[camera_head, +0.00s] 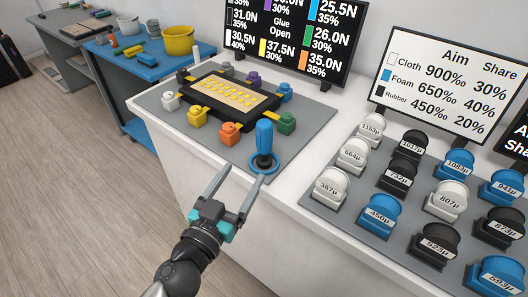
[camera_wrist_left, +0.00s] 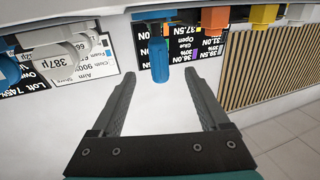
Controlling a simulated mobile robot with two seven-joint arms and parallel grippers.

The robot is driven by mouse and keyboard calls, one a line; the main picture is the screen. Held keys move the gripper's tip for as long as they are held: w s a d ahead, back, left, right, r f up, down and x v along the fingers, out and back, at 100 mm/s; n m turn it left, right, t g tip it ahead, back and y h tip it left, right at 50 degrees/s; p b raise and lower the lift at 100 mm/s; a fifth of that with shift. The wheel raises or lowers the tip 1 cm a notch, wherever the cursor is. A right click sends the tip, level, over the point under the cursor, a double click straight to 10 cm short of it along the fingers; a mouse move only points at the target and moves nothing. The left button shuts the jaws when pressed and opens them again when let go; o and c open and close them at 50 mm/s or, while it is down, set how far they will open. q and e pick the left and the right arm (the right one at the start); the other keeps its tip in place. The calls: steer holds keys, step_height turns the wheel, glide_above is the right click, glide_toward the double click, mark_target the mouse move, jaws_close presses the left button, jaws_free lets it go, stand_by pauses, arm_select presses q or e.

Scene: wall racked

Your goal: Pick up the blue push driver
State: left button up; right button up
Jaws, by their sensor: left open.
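The blue push driver (camera_head: 264,138) stands upright in a dark round holder (camera_head: 264,163) at the front corner of the grey mat on the white counter. It also shows in the left wrist view (camera_wrist_left: 160,61), centred just beyond my fingertips. My left gripper (camera_head: 240,175) is open and empty, with its two fingers pointing toward the driver from the near side of the counter. In the left wrist view, my left gripper (camera_wrist_left: 160,82) has its fingers spread wider than the driver. No contact shows. My right gripper is not in view.
Several coloured blocks surround a black tray (camera_head: 190,105) behind the driver. Several labelled knobs stand on a grey board (camera_head: 390,250) at the right. Display boards (camera_head: 448,82) stand at the back. A blue table (camera_head: 140,68) with a yellow pot (camera_head: 178,42) is farther left.

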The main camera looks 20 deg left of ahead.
mark_target(261, 146)
arm_select(q)
steer(key=w, duration=0.3)
steer(key=w+p, duration=0.1)
steer(key=w, duration=0.1)
steer(key=w+d+p, duration=0.1)
steer(key=w, duration=0.2)
steer(key=shift+w+r, duration=0.1)
steer(key=shift+w, duration=0.2)
steer(key=shift+w+d+f+p, duration=0.1)
steer(key=shift+w+p, duration=0.1)
steer(key=shift+w, duration=0.85)
steer(key=shift+w+d+f+p, duration=0.1)
steer(key=shift+w+d+p, duration=0.1)
steer(key=shift+w, duration=0.9)
steer(key=shift+w+d+p, duration=0.1)
steer(key=shift+w+p, duration=0.1)
steer(key=shift+w, duration=0.85)
steer(key=shift+c, duration=0.2)
jaws_close()
steer(key=shift+r, duration=0.1)
